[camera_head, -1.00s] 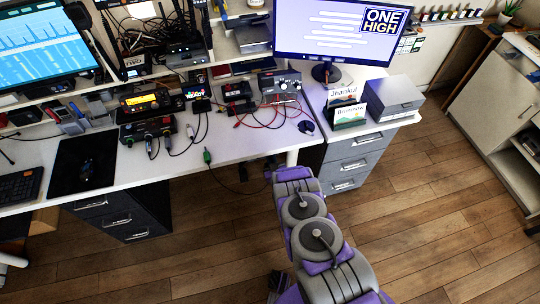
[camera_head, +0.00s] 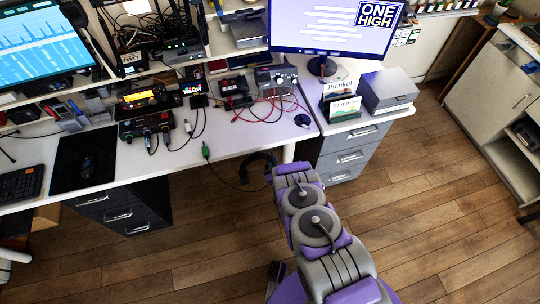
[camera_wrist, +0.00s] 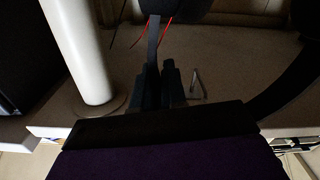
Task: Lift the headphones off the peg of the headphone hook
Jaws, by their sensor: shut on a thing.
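The headphones (camera_head: 258,158) show in the head view as a dark curved band just below the desk's front edge, left of the end of my arm. In the wrist view, a dark curved part of the headphones (camera_wrist: 288,92) is at the right, and a dark rounded part is at the top edge. My gripper (camera_wrist: 161,70) is shut on a dark strip of the headphones in the middle. A small pale pointed piece, possibly the hook's peg (camera_wrist: 197,84), is just right of the fingers. Dim light hides the exact contact. My arm hides the jaws in the head view.
A white desk leg (camera_wrist: 82,55) stands close left of my gripper. The desk (camera_head: 230,147) holds electronics and cables above. A grey drawer cabinet (camera_head: 345,152) is to the right. The wooden floor (camera_head: 420,200) is open at the right.

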